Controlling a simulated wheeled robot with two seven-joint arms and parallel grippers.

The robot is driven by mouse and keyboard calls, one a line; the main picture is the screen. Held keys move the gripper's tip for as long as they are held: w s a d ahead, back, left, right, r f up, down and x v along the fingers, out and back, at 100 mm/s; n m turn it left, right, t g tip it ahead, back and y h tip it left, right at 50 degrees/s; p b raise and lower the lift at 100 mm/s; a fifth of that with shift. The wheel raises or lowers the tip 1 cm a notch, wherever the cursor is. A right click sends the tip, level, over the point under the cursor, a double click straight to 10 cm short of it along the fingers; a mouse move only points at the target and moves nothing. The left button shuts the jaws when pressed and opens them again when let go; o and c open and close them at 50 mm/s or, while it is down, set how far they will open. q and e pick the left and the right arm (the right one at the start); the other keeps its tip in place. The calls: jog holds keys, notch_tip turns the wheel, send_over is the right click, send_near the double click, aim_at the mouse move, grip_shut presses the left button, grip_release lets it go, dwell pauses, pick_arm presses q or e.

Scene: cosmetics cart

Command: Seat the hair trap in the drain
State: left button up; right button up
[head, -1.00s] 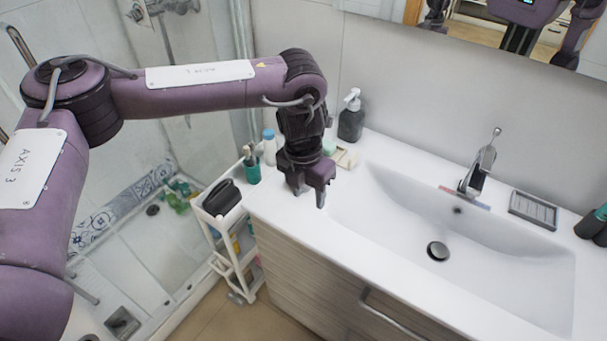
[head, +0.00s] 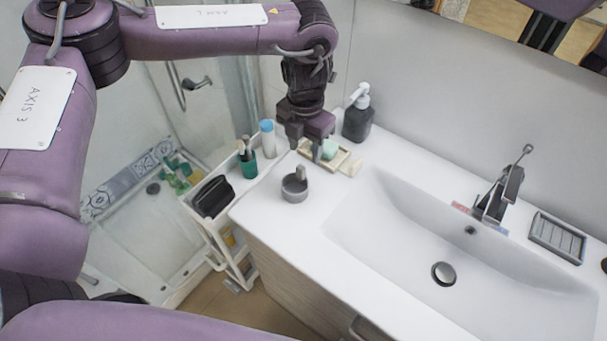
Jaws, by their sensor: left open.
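A small grey round piece with an upright grip tab, which looks like the hair trap (head: 295,188), stands upright on the white counter near its left end. My left gripper (head: 306,148) points down behind it, near the soap tray. It is open and empty, apart from the grey piece. The sink drain (head: 444,273) shows as a metal disc with a dark rim in the basin floor. A dark round spot, perhaps a shower drain (head: 153,188), lies in the shower tray. My right gripper is not in view.
A soap tray with a green soap (head: 330,150) is close to my left gripper. A dark pump bottle (head: 358,118), a green cup (head: 247,163) and a blue-capped bottle (head: 268,140) stand nearby. A white cart (head: 213,222) holds a black item. The basin (head: 400,225) is empty.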

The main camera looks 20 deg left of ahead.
aim_at(300, 168)
pick_arm(q)
jog(key=f, duration=0.1)
jog(key=f+p, duration=0.1)
jog(key=s+f+p, duration=0.1)
jog(key=shift+a+f, duration=0.1)
jog(key=shift+a, duration=0.3)
jog(key=f, duration=0.1)
jog(key=f+p, duration=0.1)
jog(key=shift+w+a+f, duration=0.15)
jog(key=shift+a+f, duration=0.15)
jog(key=shift+f, duration=0.1)
jog(key=shift+d+r, duration=0.1)
jog(key=shift+d, duration=0.05)
jog(key=shift+c, duration=0.8)
jog(key=shift+w, duration=0.1)
grip_shut()
